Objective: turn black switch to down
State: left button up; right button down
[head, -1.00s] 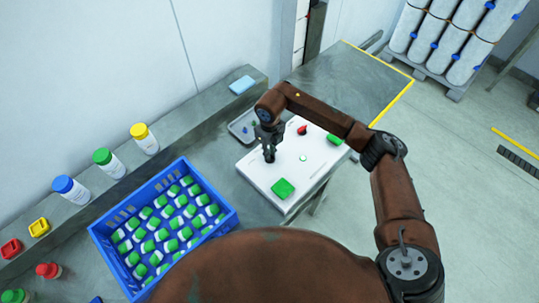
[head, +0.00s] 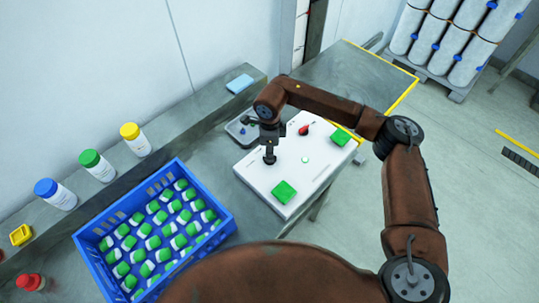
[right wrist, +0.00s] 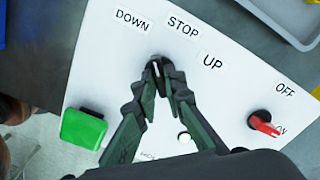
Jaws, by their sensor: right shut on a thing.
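The white control panel (head: 250,180) lies on the grey table. In the right wrist view the panel (right wrist: 85,75) carries the labels DOWN (right wrist: 132,20), STOP (right wrist: 183,25) and UP (right wrist: 212,60). My right gripper (head: 270,158) points down at the panel's left part. In the right wrist view its fingertips (right wrist: 158,66) are closed on the black switch (right wrist: 157,66), below the DOWN and STOP labels. The fingers hide most of the switch, so its exact pointing is hard to tell. My left gripper is not in view.
The panel also has a red switch (head: 304,130), green buttons (head: 285,193) (head: 340,136) and a small round lamp (head: 305,160). A grey tray (head: 236,130) lies behind. Bottles (head: 90,160) line the ledge.

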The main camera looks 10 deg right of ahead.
jog(key=shift+r+n, duration=0.15)
jog(key=shift+n, duration=0.15)
jog(key=shift+w, duration=0.1)
jog(key=c, duration=2)
grip_release()
notch_tip(320, 180, up, 12)
jog(key=shift+f, duration=0.1)
jog(key=shift+a, duration=0.1)
